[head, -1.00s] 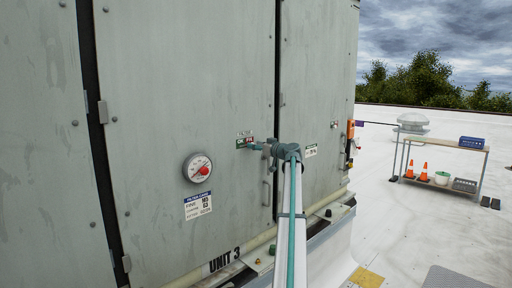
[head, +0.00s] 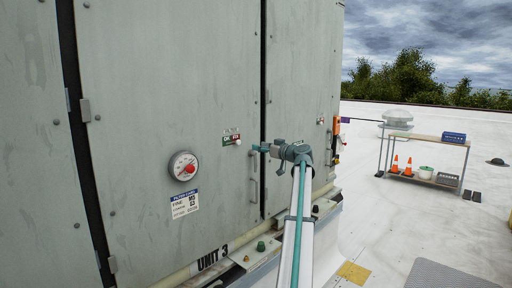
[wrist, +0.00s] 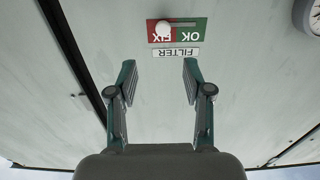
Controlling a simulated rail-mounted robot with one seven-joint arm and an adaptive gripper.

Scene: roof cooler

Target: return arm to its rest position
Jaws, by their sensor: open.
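My arm reaches up from the bottom of the head view to my gripper (head: 259,149), which is in front of the grey cabinet (head: 190,90). In the wrist view my gripper (wrist: 160,70) is open, its two fingers spread with nothing between them. The red and green FILTER OK/FIX plate (head: 231,138) is just left of the gripper in the head view. In the wrist view the plate (wrist: 187,30) appears upside down beyond the fingertips. Its white knob (wrist: 162,28) sits at the red FIX end, apart from the fingers.
A round gauge (head: 184,166) and a filter label (head: 185,202) are on the cabinet to the left. A door handle (head: 253,177) is close below the gripper. A bench (head: 427,139) with cones stands at the right. Open white roof lies between.

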